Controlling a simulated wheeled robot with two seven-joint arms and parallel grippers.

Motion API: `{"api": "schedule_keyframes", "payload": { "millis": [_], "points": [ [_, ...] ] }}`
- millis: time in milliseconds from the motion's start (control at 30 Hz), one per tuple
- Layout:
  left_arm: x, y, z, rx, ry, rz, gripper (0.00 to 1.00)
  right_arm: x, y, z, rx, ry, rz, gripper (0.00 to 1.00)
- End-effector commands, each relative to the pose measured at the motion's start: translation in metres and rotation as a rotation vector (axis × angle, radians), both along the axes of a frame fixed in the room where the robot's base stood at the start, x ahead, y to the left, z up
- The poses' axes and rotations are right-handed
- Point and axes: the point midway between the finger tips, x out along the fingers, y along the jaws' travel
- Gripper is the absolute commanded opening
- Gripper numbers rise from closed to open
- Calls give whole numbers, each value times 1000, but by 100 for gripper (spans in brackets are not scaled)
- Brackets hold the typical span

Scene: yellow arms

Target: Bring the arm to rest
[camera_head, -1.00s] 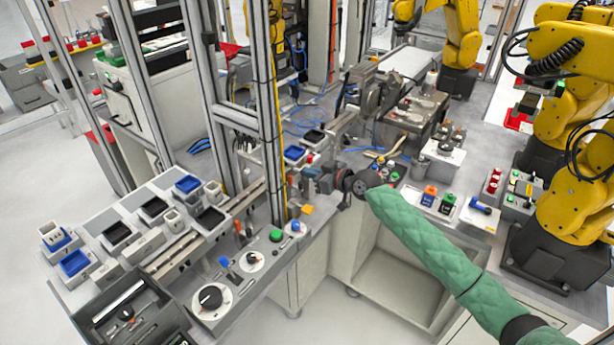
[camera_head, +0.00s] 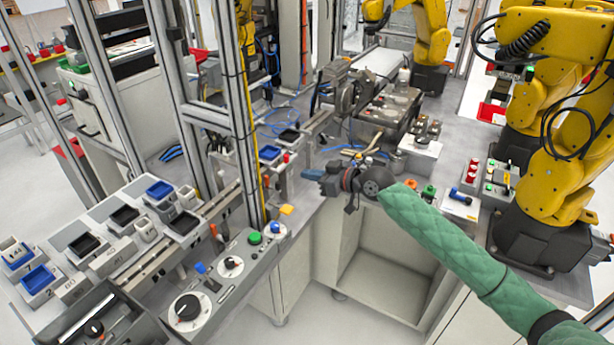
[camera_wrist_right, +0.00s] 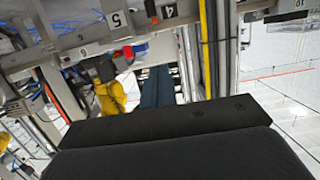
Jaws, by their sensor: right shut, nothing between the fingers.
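My right arm, in a green padded sleeve, reaches in from the lower right of the head view. Its gripper (camera_head: 318,179) is shut and empty, pointing left in front of the workbench edge, above the open cabinet. In the right wrist view the dark gripper fingers (camera_wrist_right: 157,88) stand together in the middle, with nothing between them. My left arm and gripper are not in view.
A control panel with knobs (camera_head: 205,290) and small blue and black trays (camera_head: 122,216) lie at the left. Metal frame posts (camera_head: 240,110) stand left of the gripper. Yellow robot arms (camera_head: 545,190) stand at the right. The open cabinet (camera_head: 385,275) is below.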

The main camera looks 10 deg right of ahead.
Motion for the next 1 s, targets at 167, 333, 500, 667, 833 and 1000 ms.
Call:
{"api": "schedule_keyframes", "payload": {
  "millis": [167, 333, 500, 667, 833, 1000],
  "points": [
    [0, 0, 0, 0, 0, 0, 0, 0, 0, 0, 0, 0, 0, 0],
    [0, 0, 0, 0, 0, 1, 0, 0, 0, 0, 0, 0, 0, 0],
    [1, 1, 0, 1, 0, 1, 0, 1, -1, -13, -3, 13, -12, 0],
    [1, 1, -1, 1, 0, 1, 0, 2, -8, -71, -23, 72, -75, 0],
    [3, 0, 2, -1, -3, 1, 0, -6, -22, -163, -67, 169, -173, 0],
    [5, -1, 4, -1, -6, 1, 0, -30, -37, -258, -120, 274, -268, 0]
  ]
}}
